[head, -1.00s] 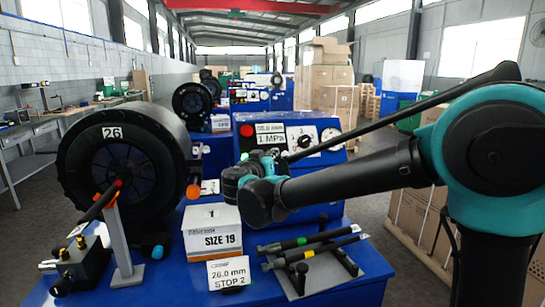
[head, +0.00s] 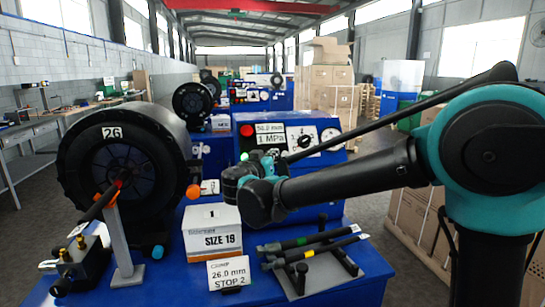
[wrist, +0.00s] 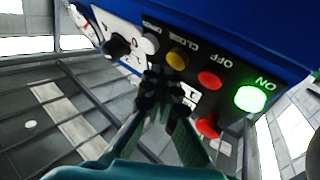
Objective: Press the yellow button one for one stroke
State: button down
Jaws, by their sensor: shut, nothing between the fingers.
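The yellow button (wrist: 176,59) is on the dark control panel in the wrist view, by the word CLOSE. My gripper (wrist: 164,90) is shut and empty, its dark fingertips just below the yellow button in the picture. I cannot tell whether they touch the panel. A white button (wrist: 150,43) is to the yellow one's left, a red button (wrist: 210,80) by OFF and a lit green button (wrist: 250,98) by ON to its right. In the head view my wrist hides the yellow button and the fingertips against the blue machine cabinet (head: 320,178).
A red knob (wrist: 208,127) is right of my fingers. A black dial (wrist: 117,46) is at the panel's left.

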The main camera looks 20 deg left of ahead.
jog(key=shift+w+a+f, duration=0.1)
jog(key=shift+w+f, duration=0.05)
jog(key=shift+w, duration=0.05)
jog(key=shift+w+a+f, duration=0.2)
jog(key=shift+w+f, duration=0.05)
jog(key=shift+w, duration=0.1)
dwell(0.9)
jog(key=shift+s, duration=0.1)
jog(key=shift+s+d+r, duration=0.35)
jog(key=shift+s+r, duration=0.15)
jog(key=shift+s, duration=0.05)
dwell(0.3)
jog(key=s+d+r, duration=0.2)
jog(key=s, duration=0.1)
jog(key=shift+s+d+r, duration=0.1)
jog(key=shift+s+r, duration=0.2)
jog(key=shift+r, duration=0.05)
dwell(2.4)
